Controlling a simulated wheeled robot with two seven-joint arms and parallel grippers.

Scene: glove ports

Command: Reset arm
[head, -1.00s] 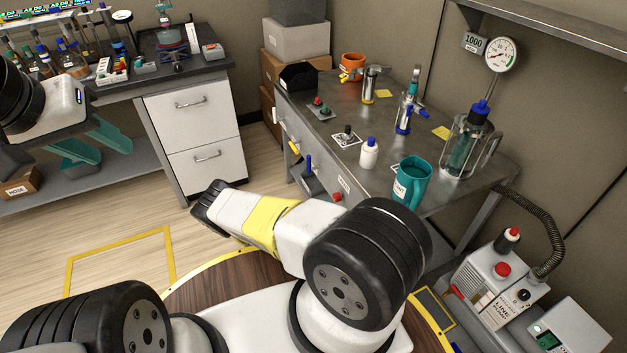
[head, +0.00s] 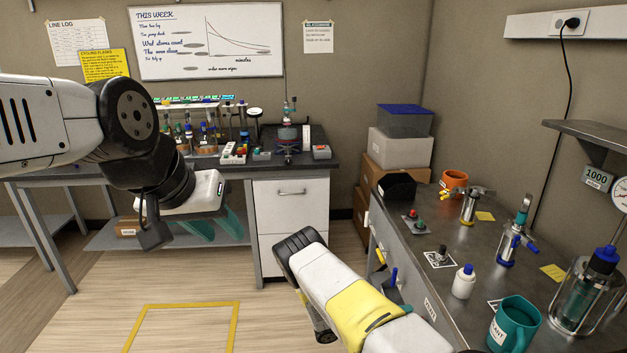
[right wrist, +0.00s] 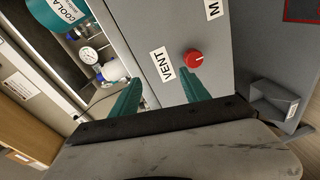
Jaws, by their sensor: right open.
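My left gripper (head: 212,228) hangs at the left of the head view, in front of the back bench. Its two teal fingers are apart with nothing between them. In the right wrist view my right gripper (right wrist: 160,95) is open and empty. Its teal fingers point at a grey panel with a VENT label (right wrist: 162,64) and a red knob (right wrist: 193,58). Contact with the panel cannot be told.
The right-hand metal bench (head: 420,265) holds an orange mug (head: 454,180), a white bottle (head: 463,283), a teal jug (head: 513,325) and a glass vessel (head: 580,298). The back bench (head: 325,135) carries bottles and a rack. Stacked boxes (head: 398,147) stand in the corner. Floor between is clear.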

